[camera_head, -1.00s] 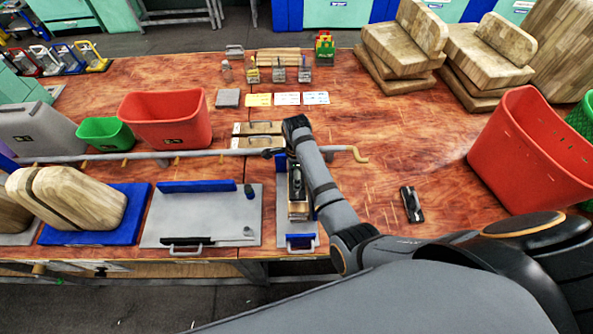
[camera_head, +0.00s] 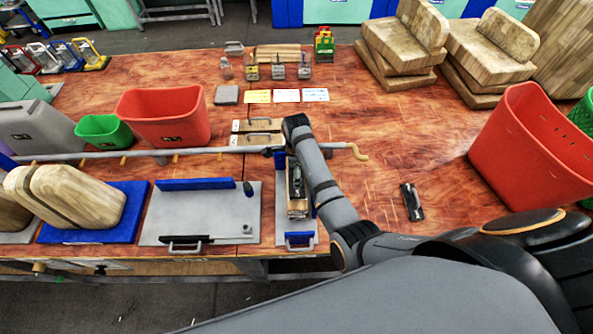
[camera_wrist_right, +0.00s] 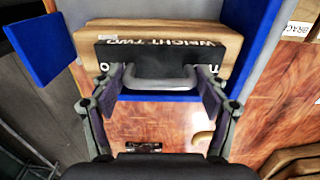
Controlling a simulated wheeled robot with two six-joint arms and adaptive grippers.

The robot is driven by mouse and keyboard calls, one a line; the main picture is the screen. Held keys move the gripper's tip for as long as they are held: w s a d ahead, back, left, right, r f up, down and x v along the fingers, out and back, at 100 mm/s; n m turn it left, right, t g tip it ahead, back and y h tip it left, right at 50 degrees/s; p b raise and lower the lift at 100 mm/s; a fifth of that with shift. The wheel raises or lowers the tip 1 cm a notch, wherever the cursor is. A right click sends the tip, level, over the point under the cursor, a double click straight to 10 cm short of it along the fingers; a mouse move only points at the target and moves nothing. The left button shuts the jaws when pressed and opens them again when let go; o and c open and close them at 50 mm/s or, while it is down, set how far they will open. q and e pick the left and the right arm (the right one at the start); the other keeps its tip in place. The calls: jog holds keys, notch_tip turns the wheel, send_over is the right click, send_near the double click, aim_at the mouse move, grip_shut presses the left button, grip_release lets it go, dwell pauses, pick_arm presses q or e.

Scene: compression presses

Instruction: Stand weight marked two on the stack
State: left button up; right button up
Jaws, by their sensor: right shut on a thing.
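The weight marked two (camera_wrist_right: 158,50) shows in the right wrist view as a light wooden block with a black plate lettered "WEIGHT TWO" and a grey handle. My right gripper (camera_wrist_right: 160,88) is shut on that handle. In the head view the weight (camera_head: 297,208) is partly covered by my right forearm. It is over a narrow grey plate with blue edges (camera_head: 282,235) near the table's front edge. Whether the weight rests on anything or hangs just above it cannot be told. Any stack under it is hidden. My left gripper is not in view.
A grey plate with a blue bar (camera_head: 200,215) lies just left. A grey rail (camera_head: 220,151) runs behind. Wooden pieces with handles (camera_head: 262,126) lie beyond it. A red bin (camera_head: 530,150) stands at right, and a small black item (camera_head: 411,202) lies on otherwise clear table.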

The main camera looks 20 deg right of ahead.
jog(key=shift+a, duration=0.1)
jog(key=o, duration=1.9)
jog(key=shift+c, duration=0.2)
jog(key=shift+s+f, duration=0.1)
jog(key=shift+f, duration=0.1)
notch_tip(320, 180, up, 12)
jog(key=shift+r, duration=0.15)
